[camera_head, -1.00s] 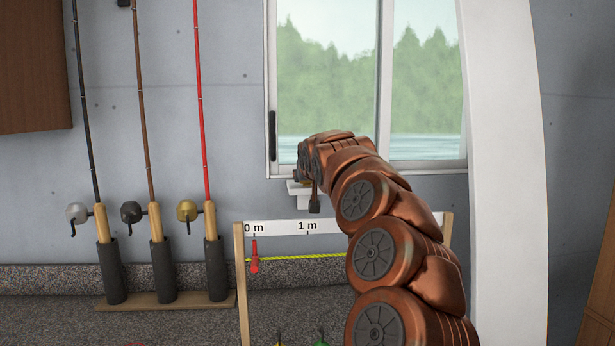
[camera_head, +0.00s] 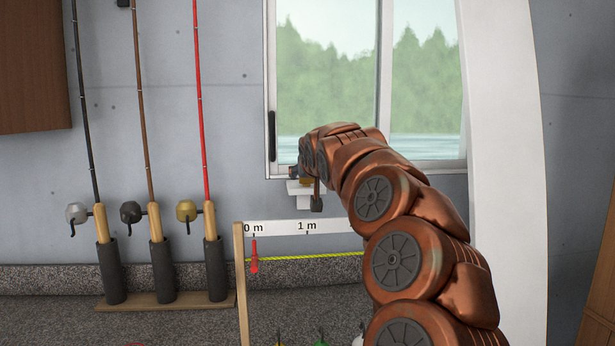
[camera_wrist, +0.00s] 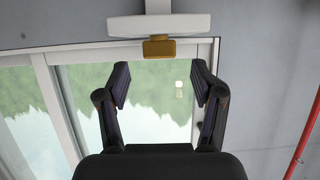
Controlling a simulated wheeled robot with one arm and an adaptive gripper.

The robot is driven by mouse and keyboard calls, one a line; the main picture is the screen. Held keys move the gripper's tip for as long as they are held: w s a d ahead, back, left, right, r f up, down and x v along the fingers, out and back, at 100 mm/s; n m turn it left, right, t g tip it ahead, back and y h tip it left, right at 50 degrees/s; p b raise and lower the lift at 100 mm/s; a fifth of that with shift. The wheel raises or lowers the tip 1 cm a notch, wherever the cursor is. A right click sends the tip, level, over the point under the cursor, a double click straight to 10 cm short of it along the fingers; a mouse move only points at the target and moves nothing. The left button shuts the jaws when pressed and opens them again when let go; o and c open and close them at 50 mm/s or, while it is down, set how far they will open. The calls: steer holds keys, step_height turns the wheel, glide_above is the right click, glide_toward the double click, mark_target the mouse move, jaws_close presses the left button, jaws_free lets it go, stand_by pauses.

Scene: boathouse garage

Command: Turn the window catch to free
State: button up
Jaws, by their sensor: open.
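A white bracket (camera_head: 294,188) with a short stem sits just below the window. It shows at the top of the wrist view (camera_wrist: 160,25), which sees the scene upside down. A small brass-coloured block (camera_wrist: 158,47), seemingly the window catch, is on its edge. My gripper (camera_wrist: 160,75) is open, its two dark fingers apart and nothing between them. The brass block lies beyond the fingertips, roughly centred between them, with no contact visible. In the head view my arm's end covers most of the gripper and catch.
The window (camera_head: 330,80) has a white frame and a dark vertical handle (camera_head: 272,135) at its left. Three fishing rods stand in a rack (camera_head: 165,300) at left. A white measuring board (camera_head: 285,227) stands below the window. A white curved post (camera_head: 505,200) rises at right.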

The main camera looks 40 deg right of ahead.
steer(key=v, duration=0.8)
steer(key=shift+s+a, duration=0.1)
stand_by(0.4)
